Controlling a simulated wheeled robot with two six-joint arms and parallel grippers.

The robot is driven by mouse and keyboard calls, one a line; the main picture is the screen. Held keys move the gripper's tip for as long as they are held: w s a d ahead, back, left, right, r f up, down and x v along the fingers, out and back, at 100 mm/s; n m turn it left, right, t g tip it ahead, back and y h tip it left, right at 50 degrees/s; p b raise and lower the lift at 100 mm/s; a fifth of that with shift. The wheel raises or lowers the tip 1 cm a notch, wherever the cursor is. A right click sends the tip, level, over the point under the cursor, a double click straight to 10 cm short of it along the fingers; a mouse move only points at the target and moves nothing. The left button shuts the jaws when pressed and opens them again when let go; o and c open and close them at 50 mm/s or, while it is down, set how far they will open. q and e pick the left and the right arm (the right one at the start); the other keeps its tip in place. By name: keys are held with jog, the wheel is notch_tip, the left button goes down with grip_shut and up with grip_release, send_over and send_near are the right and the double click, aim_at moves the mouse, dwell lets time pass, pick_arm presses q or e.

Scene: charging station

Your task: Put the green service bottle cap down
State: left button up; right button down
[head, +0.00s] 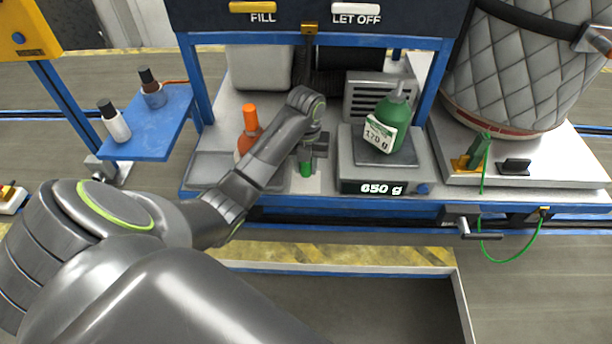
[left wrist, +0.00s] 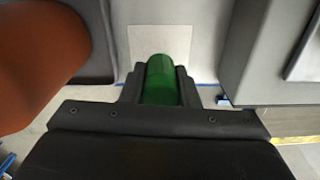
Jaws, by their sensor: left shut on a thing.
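The green service bottle cap (head: 306,169) is between the fingers of my left gripper (head: 306,158), low over the bench. In the left wrist view the cap (left wrist: 161,80) is a green cylinder clasped between the dark fingers (left wrist: 160,92). A pale square patch (left wrist: 176,42) lies on the bench just beyond the cap. I cannot tell whether the cap touches the surface. The green service bottle (head: 388,122) stands uncapped-looking on the scale (head: 387,172), with a label reading 170 g. The scale's display reads 650 g. My right gripper does not show.
An orange-capped bottle (head: 250,122) stands left of my gripper, partly behind my arm. A blue side shelf (head: 158,142) holds two small bottles. A quilted grey tank (head: 518,70) stands at right. An open tray (head: 400,290) lies below the bench front.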

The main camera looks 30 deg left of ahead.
pick_arm(q)
notch_tip(320, 180, down, 2)
jog(key=shift+s+f, duration=0.1)
jog(key=shift+f, duration=0.55)
jog(key=o, duration=1)
jog(key=shift+c, duration=0.2)
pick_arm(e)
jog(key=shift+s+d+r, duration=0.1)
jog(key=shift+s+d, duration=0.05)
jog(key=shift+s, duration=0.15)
pick_arm(q)
notch_tip(320, 180, up, 6)
jog(key=shift+f, duration=0.25)
notch_tip(320, 180, up, 5)
jog(key=p, duration=0.5)
send_over(306, 182)
jog(key=shift+f, duration=0.2)
jog(key=shift+r+p, duration=1.1)
jog(key=shift+p, duration=0.05)
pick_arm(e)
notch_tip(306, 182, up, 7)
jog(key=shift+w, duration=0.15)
